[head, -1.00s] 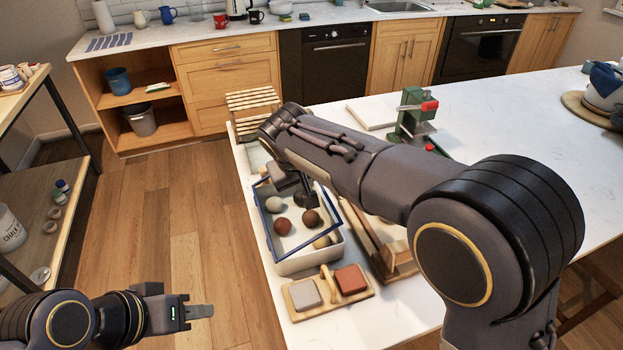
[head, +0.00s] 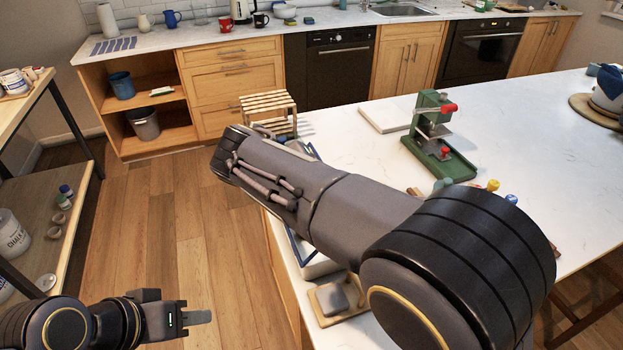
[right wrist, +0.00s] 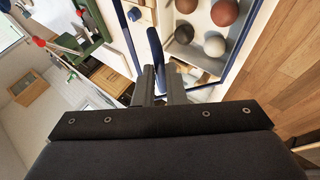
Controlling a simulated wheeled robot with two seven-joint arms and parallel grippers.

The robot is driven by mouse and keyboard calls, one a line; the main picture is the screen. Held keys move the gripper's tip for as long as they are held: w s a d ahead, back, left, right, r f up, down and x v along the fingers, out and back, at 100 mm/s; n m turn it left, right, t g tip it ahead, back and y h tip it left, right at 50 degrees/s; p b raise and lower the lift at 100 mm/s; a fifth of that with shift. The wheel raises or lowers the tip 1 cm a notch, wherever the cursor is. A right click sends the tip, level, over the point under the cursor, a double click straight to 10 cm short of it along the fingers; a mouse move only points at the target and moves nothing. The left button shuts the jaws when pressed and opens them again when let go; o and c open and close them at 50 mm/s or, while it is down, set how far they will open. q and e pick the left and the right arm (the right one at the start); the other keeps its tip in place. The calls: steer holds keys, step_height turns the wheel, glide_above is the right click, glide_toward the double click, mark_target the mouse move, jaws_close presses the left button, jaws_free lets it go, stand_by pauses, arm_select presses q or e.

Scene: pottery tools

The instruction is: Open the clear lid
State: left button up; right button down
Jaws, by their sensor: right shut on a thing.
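The clear lid has a dark blue frame. In the head view a strip of the frame (head: 300,250) shows below my right arm; the rest is mostly hidden. In the right wrist view the frame (right wrist: 128,40) runs around the balls seen through or beside it. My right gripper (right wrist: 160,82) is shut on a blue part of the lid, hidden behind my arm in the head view. The white box (head: 321,267) shows only its near corner; brown and pale balls (right wrist: 225,12) lie inside. My left gripper (head: 198,317) is over the floor, away from the lid; its finger gap is unclear.
A wooden tray with a grey block (head: 335,298) stands close in front of the box. A green press (head: 437,140), a white board (head: 388,116) and a slatted wooden rack (head: 268,108) are on the table's far side. The table's right part is mostly clear.

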steer(key=s+a+n+t+h, duration=0.1)
steer(key=s+a+h, duration=0.1)
steer(key=a, duration=0.3)
steer(key=s+a+f+t+h+b, duration=0.1)
steer(key=s+a+t+h, duration=0.1)
steer(key=a, duration=0.3)
steer(key=shift+s+a+f+n+h, duration=0.3)
steer(key=shift+n+h, duration=0.1)
steer(key=shift+h, duration=0.2)
steer(key=shift+t, duration=0.3)
steer(key=c, duration=1.5)
jaws_free()
steer(key=shift+w+d, duration=0.1)
steer(key=shift+w, duration=0.05)
steer(key=shift+r, duration=0.2)
